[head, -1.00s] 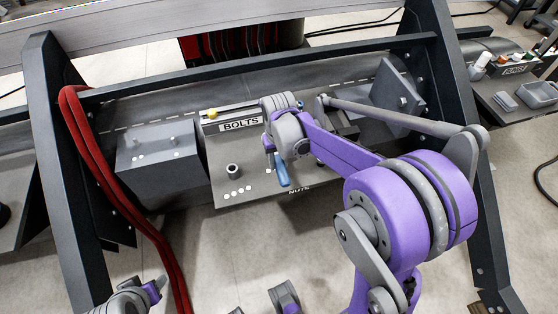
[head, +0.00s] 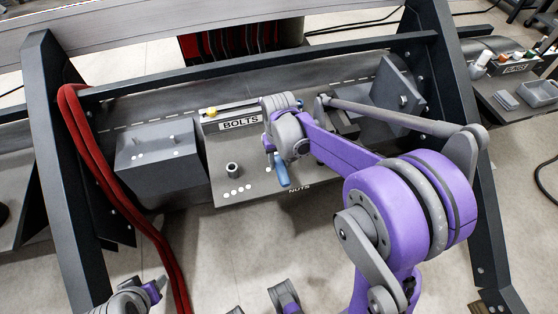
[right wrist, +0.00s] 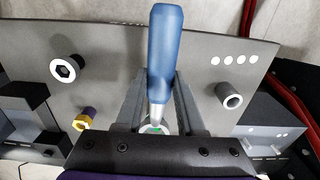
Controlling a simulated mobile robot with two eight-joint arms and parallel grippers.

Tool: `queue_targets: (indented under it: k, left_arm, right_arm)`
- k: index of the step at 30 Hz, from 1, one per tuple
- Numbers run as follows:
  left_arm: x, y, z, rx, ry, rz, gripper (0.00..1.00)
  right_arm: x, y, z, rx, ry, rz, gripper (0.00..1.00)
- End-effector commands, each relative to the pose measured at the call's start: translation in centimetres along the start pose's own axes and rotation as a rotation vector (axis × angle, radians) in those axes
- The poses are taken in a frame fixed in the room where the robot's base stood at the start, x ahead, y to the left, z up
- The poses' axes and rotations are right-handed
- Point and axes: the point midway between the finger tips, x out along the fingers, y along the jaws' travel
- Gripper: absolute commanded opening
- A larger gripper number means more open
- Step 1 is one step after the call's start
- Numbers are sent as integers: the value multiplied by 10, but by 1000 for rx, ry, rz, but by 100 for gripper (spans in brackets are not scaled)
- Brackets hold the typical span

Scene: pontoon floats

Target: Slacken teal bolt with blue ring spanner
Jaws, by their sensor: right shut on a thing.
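The blue ring spanner (head: 282,172) shows by its blue handle below my right gripper (head: 271,153) at the panel. In the right wrist view its handle (right wrist: 165,50) points up, away from the jaws. My right gripper (right wrist: 157,107) is shut on the spanner near its metal shank. A small teal-green spot, apparently the teal bolt (right wrist: 157,128), shows at the shank's lower end within a pale rim. The gripper's dark body hides part of it, so I cannot tell how the ring sits on it. My left gripper (head: 150,291) is at the lower left, its jaws unclear.
The grey panel marked BOLTS (head: 240,125) carries a yellow bolt (right wrist: 86,118), a dark socket-head bolt (right wrist: 66,68) and a grey cylinder (right wrist: 229,95). A grey box (head: 160,155) stands left of the panel. Red hoses (head: 95,160) hang down the left frame. Open floor lies in front.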

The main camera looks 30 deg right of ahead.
Motion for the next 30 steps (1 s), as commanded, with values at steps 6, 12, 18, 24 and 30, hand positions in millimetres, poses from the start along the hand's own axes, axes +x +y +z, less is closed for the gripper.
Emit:
queue_targets:
  k: [6, 12, 18, 24, 30]
  left_arm:
    - [0, 0, 0, 0, 0, 0, 50]
    - [1, 0, 0, 0, 0, 0, 50]
    - [3, 0, 2, 0, -1, 0, 50]
    - [6, 0, 3, 0, -2, 0, 50]
    - [8, 0, 5, 0, -3, 0, 50]
  right_arm:
    - [0, 0, 0, 0, 0, 0, 0]
    - [0, 0, 0, 0, 0, 0, 0]
    - [4, 0, 0, 0, 0, 0, 0]
    - [8, 0, 0, 0, 0, 0, 0]
    - [12, 0, 0, 0, 0, 0, 0]
